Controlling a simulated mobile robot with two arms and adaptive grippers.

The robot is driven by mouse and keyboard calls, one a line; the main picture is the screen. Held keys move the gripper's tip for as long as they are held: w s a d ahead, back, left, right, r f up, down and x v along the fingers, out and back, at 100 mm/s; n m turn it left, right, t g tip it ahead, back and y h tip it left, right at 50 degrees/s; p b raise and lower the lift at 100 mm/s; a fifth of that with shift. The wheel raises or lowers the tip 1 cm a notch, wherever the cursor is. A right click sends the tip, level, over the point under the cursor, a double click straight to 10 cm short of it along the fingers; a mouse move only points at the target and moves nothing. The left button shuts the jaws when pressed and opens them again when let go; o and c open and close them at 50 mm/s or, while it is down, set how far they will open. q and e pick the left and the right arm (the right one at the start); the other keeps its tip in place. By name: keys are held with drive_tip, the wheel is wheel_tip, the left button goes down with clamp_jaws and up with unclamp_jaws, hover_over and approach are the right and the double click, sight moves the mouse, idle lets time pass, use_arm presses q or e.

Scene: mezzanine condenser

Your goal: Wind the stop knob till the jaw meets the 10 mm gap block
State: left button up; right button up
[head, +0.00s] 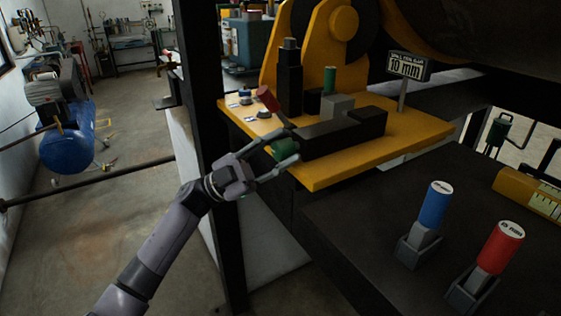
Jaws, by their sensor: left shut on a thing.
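My left gripper (279,159) is shut on a green knob (285,149) at the near left end of a black slide body (335,135). The fingers hide part of the knob. A grey block (338,107), perhaps the jaw, sits on top of the slide. Just behind it stands an upright green-handled piece (329,82), perhaps the gap block, its lower part hidden. I cannot tell whether the grey block touches it. A sign (408,66) behind reads "10 mm". My right gripper is not in view.
The slide is on a yellow plate (415,143) with a black post (289,80), a red lever (268,98) and small buttons (245,94). Blue-handled (434,205) and red-handled (500,246) pieces stand in holders on the dark bench (360,230). A dark upright (206,110) is left of the plate.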

use_arm(q)
drive_tip(key=shift+m+g, duration=0.3)
drive_tip(key=shift+m, duration=0.2)
drive_tip(key=o, duration=1.2)
drive_tip(key=shift+c, duration=0.2)
